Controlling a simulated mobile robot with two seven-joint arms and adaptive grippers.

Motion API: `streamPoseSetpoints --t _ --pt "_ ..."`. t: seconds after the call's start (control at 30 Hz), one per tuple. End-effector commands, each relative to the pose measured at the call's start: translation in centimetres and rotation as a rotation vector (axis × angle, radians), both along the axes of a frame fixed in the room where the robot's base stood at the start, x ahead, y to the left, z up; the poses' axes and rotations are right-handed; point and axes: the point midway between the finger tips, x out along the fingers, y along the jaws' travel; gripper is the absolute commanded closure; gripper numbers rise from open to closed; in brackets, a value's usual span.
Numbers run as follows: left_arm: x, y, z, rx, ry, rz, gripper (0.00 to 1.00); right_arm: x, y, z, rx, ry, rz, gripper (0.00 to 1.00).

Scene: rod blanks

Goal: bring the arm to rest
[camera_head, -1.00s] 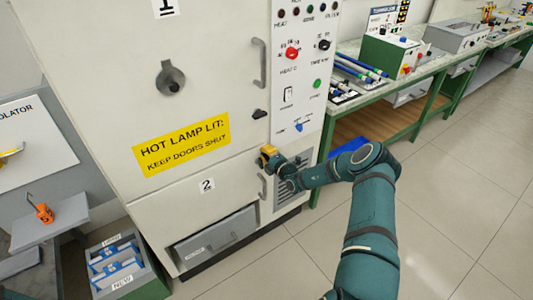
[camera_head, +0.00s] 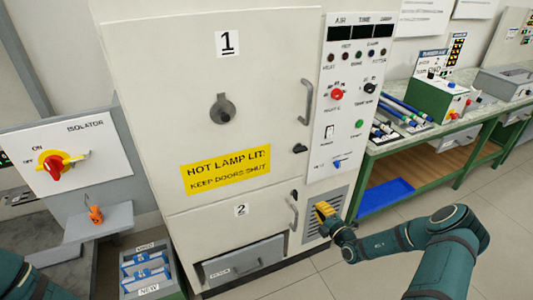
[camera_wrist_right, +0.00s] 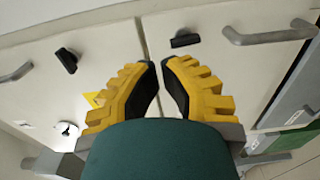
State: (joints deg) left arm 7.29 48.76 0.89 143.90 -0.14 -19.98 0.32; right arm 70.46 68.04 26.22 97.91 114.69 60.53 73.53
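My right arm reaches in from the lower right in the head view, bent at the elbow. Its yellow gripper (camera_head: 324,210) is in front of the grey vent at the cabinet's lower right, near the lower door's handle (camera_head: 292,210). In the right wrist view the two yellow fingers (camera_wrist_right: 160,65) have their tips nearly together, with only a narrow gap and nothing held between them. Of my left arm only a teal part shows at the lower left corner of the head view; its gripper is out of view.
The white cabinet (camera_head: 265,110) has both doors shut, with a yellow hot-lamp sign (camera_head: 226,170). An isolator panel (camera_head: 90,140) stands at left, above a bin (camera_head: 140,262). A green bench (camera_head: 430,130) with rods is at right. Floor at right is open.

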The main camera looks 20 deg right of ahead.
Motion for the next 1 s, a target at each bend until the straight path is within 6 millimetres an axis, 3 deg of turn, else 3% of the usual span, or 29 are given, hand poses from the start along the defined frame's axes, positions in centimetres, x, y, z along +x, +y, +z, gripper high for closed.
streamPoseSetpoints --t 0.17,0.27,0.37,0.47,0.6,0.73,0.83,1.0 --pt "0.0 0.0 0.0 0.0 0.001 0.0 1.0 0.1 0.6 0.0 -0.01 0.005 0.018 1.0" --pt "0.0 0.0 0.0 0.0 0.001 0.0 1.0 0.5 3.3 -0.1 -0.059 0.025 0.104 1.0" --pt "0.0 0.0 0.0 0.0 0.0 0.0 1.0 0.8 8.6 -0.3 -0.167 0.057 0.276 1.0" --pt "0.0 0.0 0.0 0.0 0.0 0.0 1.0 -0.1 15.4 -0.8 -0.337 0.08 0.517 1.0" --pt "0.0 0.0 0.0 0.0 0.0 0.0 1.0 -3.9 24.3 -1.8 -0.641 0.058 0.898 1.0" --pt "0.0 0.0 0.0 0.0 0.0 0.0 1.0 -9.7 30.9 -3.0 -1.009 -0.062 1.297 1.0" --pt "0.0 0.0 0.0 0.0 0.0 0.0 1.0 -14.1 33.5 -3.8 -1.316 -0.235 1.58 1.0" --pt "0.0 0.0 0.0 0.0 0.0 0.0 1.0 -19.6 34.6 -4.4 -1.841 -0.695 1.945 1.0"
